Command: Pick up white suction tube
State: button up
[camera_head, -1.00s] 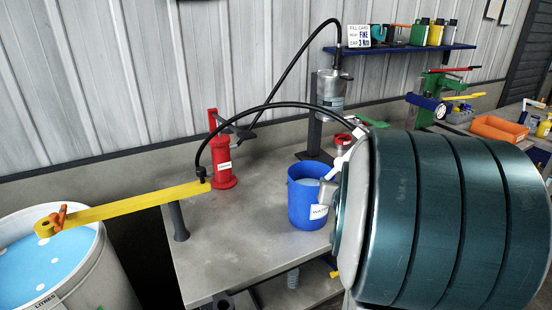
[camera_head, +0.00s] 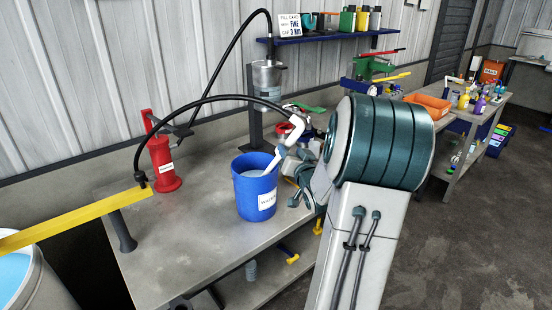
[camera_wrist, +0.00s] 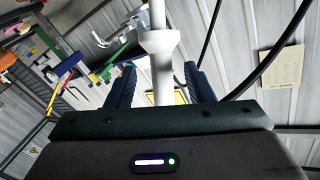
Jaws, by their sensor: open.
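The white suction tube (camera_head: 292,133) is a bent white pipe. In the head view its lower end reaches into the blue bucket (camera_head: 254,190), which is labelled and holds pale liquid. In the wrist view the tube (camera_wrist: 162,82) stands nearly upright with a wider white collar, between the two dark fingers of my gripper (camera_wrist: 160,78). The fingers are open, with gaps at both sides of the tube. In the head view my gripper is mostly hidden by my wrist and arm, just right of the bucket.
A red cylinder (camera_head: 163,163) and yellow lever (camera_head: 75,218) stand left of the bucket. A black hose (camera_head: 200,99) arches above the bench (camera_head: 180,235). A clear-glass column (camera_head: 267,83) is behind. A blue shelf (camera_head: 325,36) and an orange tray (camera_head: 428,106) lie farther off.

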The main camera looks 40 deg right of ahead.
aim_at(285, 144)
jog(key=shift+p+x, duration=0.95)
jog(key=shift+x, duration=2)
jog(key=shift+a, duration=0.1)
jog(key=shift+c, duration=0.3)
grip_shut()
